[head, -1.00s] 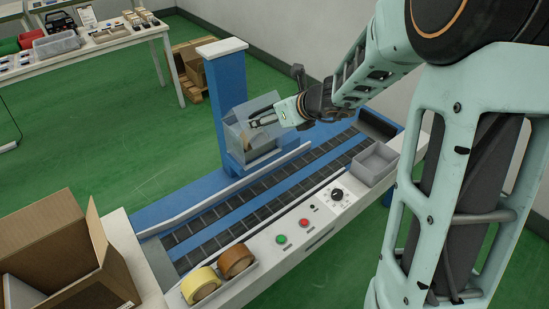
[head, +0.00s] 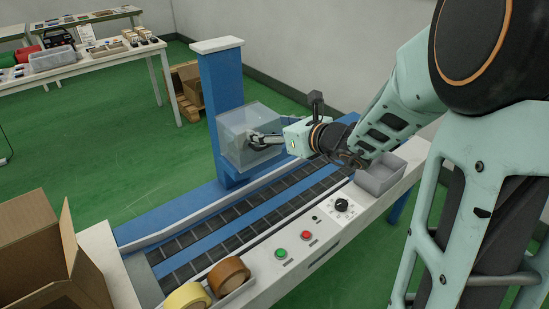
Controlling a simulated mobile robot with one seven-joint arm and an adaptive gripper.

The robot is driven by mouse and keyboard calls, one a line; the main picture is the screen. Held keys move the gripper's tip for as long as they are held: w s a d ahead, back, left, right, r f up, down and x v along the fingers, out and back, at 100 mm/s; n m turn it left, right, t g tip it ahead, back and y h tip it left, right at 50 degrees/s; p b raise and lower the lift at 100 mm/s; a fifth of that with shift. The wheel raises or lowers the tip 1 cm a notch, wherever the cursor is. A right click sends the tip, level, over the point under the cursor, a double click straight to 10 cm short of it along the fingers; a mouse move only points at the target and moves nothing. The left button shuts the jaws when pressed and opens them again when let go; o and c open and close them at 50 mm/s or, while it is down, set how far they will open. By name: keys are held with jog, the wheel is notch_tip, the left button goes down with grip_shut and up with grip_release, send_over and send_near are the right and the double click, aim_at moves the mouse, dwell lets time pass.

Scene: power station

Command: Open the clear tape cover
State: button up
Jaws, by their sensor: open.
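The clear tape cover (head: 238,122) is a see-through box on the side of the blue column (head: 222,95), above the conveyor (head: 243,219). My gripper (head: 256,141) reaches in from the right, and its fingers are at the cover's right side, seen partly against or through the clear wall. The gripper is open, with nothing seen between its fingers. I cannot tell whether the fingertips touch the cover. The inside of the cover is partly hidden by the gripper and by reflections.
A white control panel with a green button (head: 281,253), a red button (head: 306,236) and a dial (head: 342,205) runs along the front. A grey bin (head: 381,179) sits at its right end. Tape rolls (head: 229,275) and an open cardboard box (head: 42,255) are at lower left.

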jog(key=shift+f+t+y+b, duration=0.7)
jog(key=shift+f+b, duration=1.05)
jog(key=shift+b, duration=1.75)
jog(key=f+t+b, duration=0.1)
jog(key=b, duration=0.2)
jog(key=f+y+b, duration=0.1)
jog(key=b, duration=0.2)
jog(key=shift+w+a+f+t, duration=0.15)
jog(key=shift+w+f+t, duration=0.05)
jog(key=shift+t, duration=0.2)
jog(key=shift+r+v, duration=0.25)
jog(key=shift+v, duration=0.85)
